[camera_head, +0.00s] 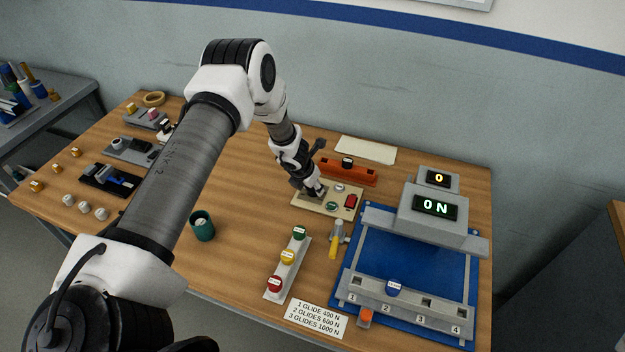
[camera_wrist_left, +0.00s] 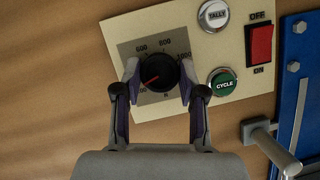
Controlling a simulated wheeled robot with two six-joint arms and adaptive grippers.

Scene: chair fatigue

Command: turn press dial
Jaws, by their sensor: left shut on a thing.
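The press dial (camera_wrist_left: 158,75) is a round black knob on a grey scale plate of the cream control panel (camera_wrist_left: 195,50). Its red pointer line runs toward the lower left, and 600, 800 and 1000 show around the upper part of the scale. My left gripper (camera_wrist_left: 159,70) is shut on the dial, one finger at each side. In the head view, my left gripper (camera_head: 313,189) reaches down onto the panel's left part and hides the dial. The TALLY button (camera_wrist_left: 214,14), green CYCLE button (camera_wrist_left: 222,82) and red OFF/ON switch (camera_wrist_left: 260,46) sit to the right. My right gripper is not in view.
The blue press (camera_head: 415,255) with its lit ON display (camera_head: 434,207) stands right of the panel. An orange holder (camera_head: 348,173) is behind the panel. A green cup (camera_head: 203,226) stands farther left.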

